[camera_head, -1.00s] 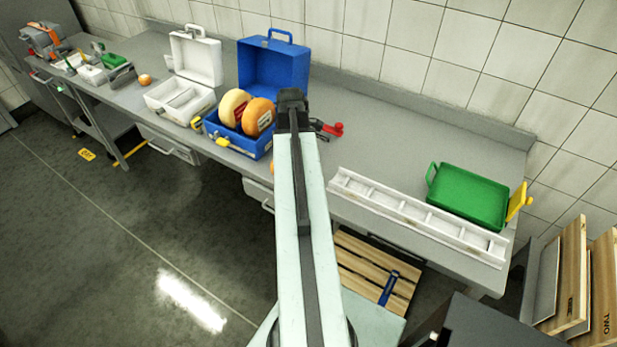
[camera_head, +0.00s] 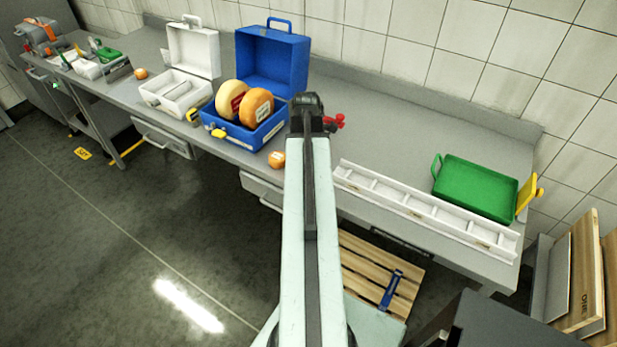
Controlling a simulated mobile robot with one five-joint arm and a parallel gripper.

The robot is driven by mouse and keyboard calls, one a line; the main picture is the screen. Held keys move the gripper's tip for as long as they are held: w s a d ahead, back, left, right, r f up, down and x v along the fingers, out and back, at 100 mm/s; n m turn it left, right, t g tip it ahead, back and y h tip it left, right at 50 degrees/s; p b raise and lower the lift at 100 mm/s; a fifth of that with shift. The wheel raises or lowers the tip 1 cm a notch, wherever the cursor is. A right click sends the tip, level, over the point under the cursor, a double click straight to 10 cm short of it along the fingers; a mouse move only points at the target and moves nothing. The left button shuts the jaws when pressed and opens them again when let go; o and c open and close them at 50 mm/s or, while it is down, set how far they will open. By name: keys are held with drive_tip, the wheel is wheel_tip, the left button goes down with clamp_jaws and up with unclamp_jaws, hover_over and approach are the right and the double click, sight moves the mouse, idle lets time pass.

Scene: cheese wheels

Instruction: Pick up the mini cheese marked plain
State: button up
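A small orange mini cheese (camera_head: 277,159) sits at the front edge of the counter, just left of my arm, with a pale mark too small to read. Another small orange round thing (camera_head: 140,73) lies farther left on the counter; I see no readable mark on it. Two large cheese wheels, one pale yellow (camera_head: 231,95) and one orange (camera_head: 257,106), stand upright in the open blue case (camera_head: 271,62). My arm reaches up the middle of the picture to a dark joint. My gripper does not show, so its state is hidden.
An open white case (camera_head: 193,50) stands left of the blue one. A white divided rack (camera_head: 425,212) lies along the front edge at right, near a green tray (camera_head: 475,190). A red-handled tool (camera_head: 335,122) lies behind my arm.

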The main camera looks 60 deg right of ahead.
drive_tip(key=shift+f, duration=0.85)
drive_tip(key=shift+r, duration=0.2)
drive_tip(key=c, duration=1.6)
